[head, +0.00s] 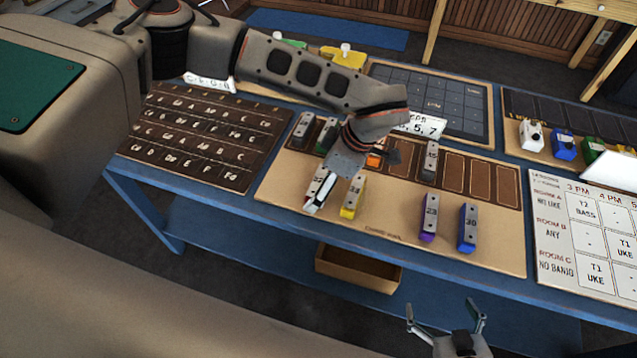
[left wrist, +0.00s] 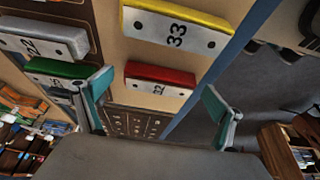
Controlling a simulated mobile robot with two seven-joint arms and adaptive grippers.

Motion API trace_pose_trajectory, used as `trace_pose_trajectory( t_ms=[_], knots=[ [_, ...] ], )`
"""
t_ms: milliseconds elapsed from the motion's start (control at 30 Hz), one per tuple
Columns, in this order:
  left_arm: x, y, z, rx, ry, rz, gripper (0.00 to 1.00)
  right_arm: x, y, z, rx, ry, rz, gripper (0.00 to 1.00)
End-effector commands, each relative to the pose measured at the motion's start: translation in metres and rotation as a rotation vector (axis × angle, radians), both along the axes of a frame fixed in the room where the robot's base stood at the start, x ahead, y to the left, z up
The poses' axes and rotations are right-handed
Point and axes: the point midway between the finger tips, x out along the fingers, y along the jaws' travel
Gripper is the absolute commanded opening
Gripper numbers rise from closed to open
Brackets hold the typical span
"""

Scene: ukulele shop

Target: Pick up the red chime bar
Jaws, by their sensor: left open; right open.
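The red chime bar (head: 308,199), with a grey top plate, lies on the tan board at its front left, partly covered by my left gripper in the head view. In the left wrist view the red bar (left wrist: 160,76) shows whole, in the space ahead of the fingers and nearer the left one. My left gripper (head: 325,192) is open and empty, over or beside the bar; its two fingers also show in the left wrist view (left wrist: 158,102). I cannot tell its exact height. My right gripper (head: 443,312) is open and empty, in front of the table.
A yellow bar (head: 352,198) lies close to the right of the red one. A purple bar (head: 429,220) and a blue bar (head: 468,230) lie further right on the board (head: 385,222). A green bar (left wrist: 58,68) is near the left finger. The blue table edge (head: 225,205) is close in front.

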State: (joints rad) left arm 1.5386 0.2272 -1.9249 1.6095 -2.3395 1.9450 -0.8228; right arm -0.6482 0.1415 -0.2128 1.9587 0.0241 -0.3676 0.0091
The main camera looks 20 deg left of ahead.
Motion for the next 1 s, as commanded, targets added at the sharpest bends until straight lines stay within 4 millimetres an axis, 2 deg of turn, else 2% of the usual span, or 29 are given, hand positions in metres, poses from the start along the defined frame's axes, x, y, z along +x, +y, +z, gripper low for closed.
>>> trace_pose_trajectory(
  t_ms=[67,200,233,567,733,867,1000],
  knots=[
    [0.0,0.0,0.0,0.0,0.0,0.0,0.94,0.0,0.0,0.0,0.0,0.0,0.0,0.91],
    [0.0,0.0,0.0,0.0,0.0,0.0,0.58,0.0,0.0,0.001,0.001,-0.001,-0.001,0.91],
    [0.0,0.0,0.0,0.0,0.0,0.0,0.53,0.0,0.0,0.001,0.001,-0.002,-0.001,0.91],
    [0.0,0.0,0.001,0.0,0.0,0.0,0.52,0.001,0.001,0.003,0.003,-0.006,-0.003,0.91],
    [0.001,0.0,0.011,0.0,-0.002,-0.001,0.52,0.001,0.001,0.003,0.004,-0.005,-0.002,0.91],
    [0.001,0.0,0.031,0.0,-0.004,-0.001,0.52,0.001,0.001,0.003,0.003,-0.004,-0.002,0.91],
    [0.002,0.0,0.068,0.0,-0.009,0.0,0.52,0.001,0.001,0.002,0.003,-0.003,-0.002,0.91]
  ],
)
